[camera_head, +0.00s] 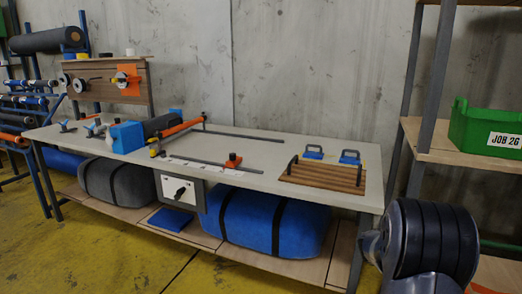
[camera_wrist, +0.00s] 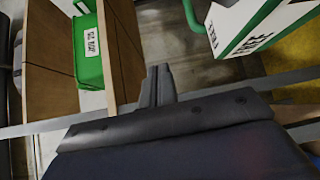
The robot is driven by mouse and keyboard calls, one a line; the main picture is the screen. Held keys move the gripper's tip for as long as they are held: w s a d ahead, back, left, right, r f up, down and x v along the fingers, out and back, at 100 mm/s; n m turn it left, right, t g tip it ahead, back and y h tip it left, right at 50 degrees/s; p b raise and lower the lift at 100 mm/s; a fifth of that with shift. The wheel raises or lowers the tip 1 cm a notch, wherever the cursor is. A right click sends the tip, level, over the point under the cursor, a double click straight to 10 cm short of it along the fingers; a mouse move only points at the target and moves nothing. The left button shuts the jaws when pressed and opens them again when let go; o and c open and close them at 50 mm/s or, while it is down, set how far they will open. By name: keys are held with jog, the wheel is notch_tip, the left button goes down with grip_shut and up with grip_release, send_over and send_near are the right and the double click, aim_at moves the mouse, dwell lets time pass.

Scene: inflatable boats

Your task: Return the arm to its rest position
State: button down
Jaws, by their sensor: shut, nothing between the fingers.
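My gripper (camera_wrist: 158,86) shows in the wrist view with its dark fingers together and nothing between them. It is in front of a shelf and above a grey floor, apart from the things around it as far as I can tell. In the head view, a dark ribbed part of my arm (camera_head: 430,238) stands at the lower right, beside the bench's right end. The gripper's fingers cannot be made out in the head view.
A long bench (camera_head: 250,183) holds clamps, a slatted wooden board (camera_head: 325,175) and blue-handled tools. Rolled blue (camera_head: 262,218) and grey bundles lie below. A green bin (camera_head: 487,130) sits on the right shelf. A white-and-green box (camera_wrist: 262,22) is near the gripper. Yellow floor in front is clear.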

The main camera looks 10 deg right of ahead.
jog(key=s+a+f+m+h+b, duration=0.1)
jog(key=s+a+f+m+b, duration=0.1)
jog(key=s+a+b, duration=0.3)
jog(key=a+f+b, duration=0.1)
jog(key=a+b, duration=0.3)
jog(key=b, duration=0.6)
jog(key=shift+s+a+f+h, duration=0.2)
jog(key=shift+a+h, duration=0.1)
jog(key=shift+h, duration=0.1)
dwell(0.3)
